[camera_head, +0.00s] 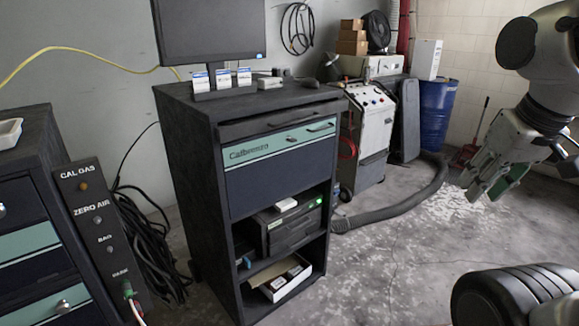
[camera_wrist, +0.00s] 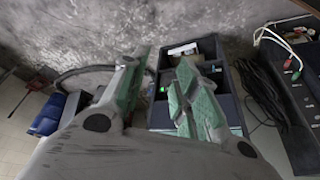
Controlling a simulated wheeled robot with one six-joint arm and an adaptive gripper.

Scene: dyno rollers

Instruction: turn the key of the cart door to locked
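The dark cart (camera_head: 205,190) stands at the middle of the head view. Its door is a dark blue panel (camera_head: 275,180) with a teal band above it. On the band, a small key or lock (camera_head: 292,139) shows left of the handle (camera_head: 320,127); it is too small to tell how it is turned. My gripper (camera_head: 486,186) hangs in the air at the right, well apart from the cart. In the wrist view my gripper (camera_wrist: 167,62) is open and empty, its fingers spread. The cart also shows between and behind the fingers there (camera_wrist: 207,48); the key cannot be made out.
A monitor (camera_head: 210,30) and small boxes stand on the cart top. A thick hose (camera_head: 405,207) lies on the floor behind. A gas panel (camera_head: 100,235) stands left.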

